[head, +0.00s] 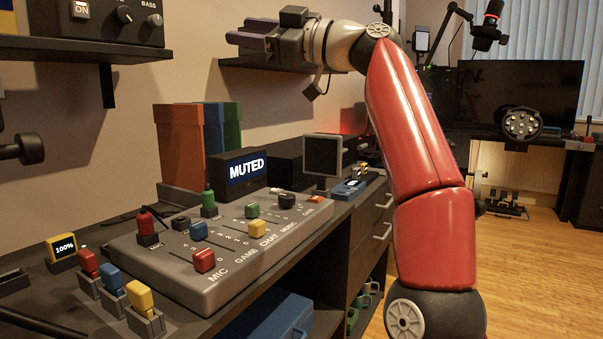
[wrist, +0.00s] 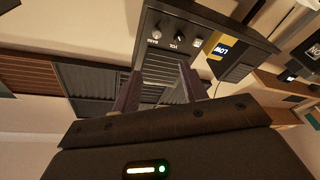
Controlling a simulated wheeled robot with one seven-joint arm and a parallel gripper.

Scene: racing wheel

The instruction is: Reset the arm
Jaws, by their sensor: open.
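My red and grey arm rises on the right of the head view and bends left at the top. My gripper (head: 240,38) is held high, level with the upper wall, and points left. Its two purple fingers are apart with nothing between them. In the wrist view, the fingers of my gripper (wrist: 157,85) stand apart in front of dark wall panels (wrist: 92,88). A black box with knobs (wrist: 178,38) is beyond the fingertips. No held object shows.
A mixer board (head: 215,258) with coloured sliders lies on the dark desk below. A "MUTED" display (head: 246,171) and coloured binders (head: 180,145) stand behind it. A wall shelf (head: 85,46) with a knob box (head: 108,20) is at upper left. Wooden floor (head: 530,240) is clear at right.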

